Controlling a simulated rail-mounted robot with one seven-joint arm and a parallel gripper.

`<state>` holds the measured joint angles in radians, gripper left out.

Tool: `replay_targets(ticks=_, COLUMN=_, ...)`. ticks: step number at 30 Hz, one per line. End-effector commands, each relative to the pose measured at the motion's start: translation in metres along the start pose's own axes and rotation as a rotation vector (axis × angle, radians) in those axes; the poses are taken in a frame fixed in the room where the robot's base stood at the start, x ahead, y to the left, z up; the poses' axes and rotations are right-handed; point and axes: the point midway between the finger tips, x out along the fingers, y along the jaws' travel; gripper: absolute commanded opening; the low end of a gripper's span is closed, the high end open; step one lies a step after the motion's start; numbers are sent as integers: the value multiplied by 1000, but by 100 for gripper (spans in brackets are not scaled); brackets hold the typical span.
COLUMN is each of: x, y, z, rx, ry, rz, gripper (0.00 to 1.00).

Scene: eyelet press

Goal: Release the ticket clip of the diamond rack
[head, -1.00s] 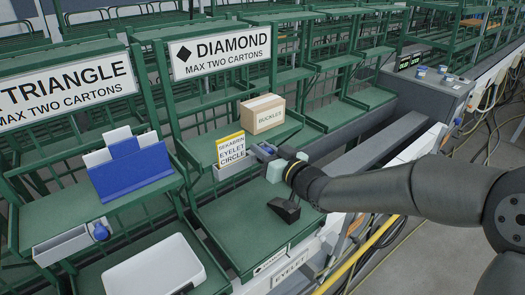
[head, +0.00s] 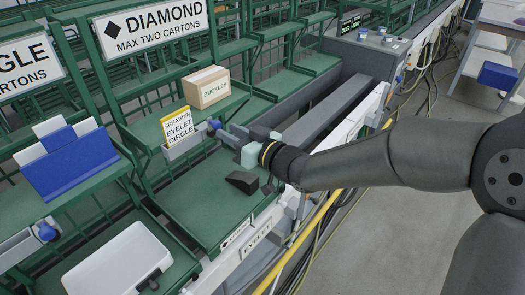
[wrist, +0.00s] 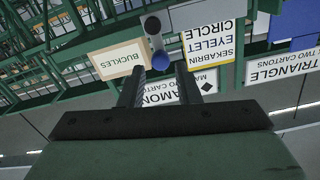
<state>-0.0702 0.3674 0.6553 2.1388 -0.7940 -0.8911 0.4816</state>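The ticket clip (head: 188,144) is a grey holder on the front edge of the diamond rack's shelf. A yellow-topped ticket (head: 179,127) reading SEKABRIN EYELET CIRCLE stands in it, and it also shows upside down in the wrist view (wrist: 210,45). A blue knob (head: 214,124) sits at the clip's right end. In the wrist view the knob (wrist: 161,64) hangs on a grey lever (wrist: 153,27). My gripper (head: 226,133) is open, its fingers pointing at the knob. In the wrist view the knob appears between the fingertips (wrist: 160,78), with gaps on both sides; its depth is unclear.
A BUCKLES carton (head: 208,87) stands on the shelf behind, under the DIAMOND sign (head: 152,28). A dark wedge (head: 242,182) lies on the lower green shelf (head: 190,205). To the left are a blue card holder (head: 70,165) and a white tray (head: 115,265).

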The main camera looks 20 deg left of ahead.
Motion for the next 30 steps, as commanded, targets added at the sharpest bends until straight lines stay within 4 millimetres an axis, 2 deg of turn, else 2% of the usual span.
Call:
replay_targets(ticks=1, x=-15, y=2, z=1, rx=-4, ry=-1, rz=6, gripper=30)
replay_targets(ticks=6, x=-55, y=2, z=0, rx=-3, ry=-1, rz=6, gripper=30)
replay_targets(ticks=13, x=-93, y=1, z=0, rx=-2, ry=0, rz=4, gripper=30)
replay_targets(ticks=18, x=-103, y=0, z=0, rx=0, ry=0, rz=2, gripper=30)
replay_targets(ticks=30, x=-104, y=0, z=0, rx=0, ry=0, rz=1, gripper=30)
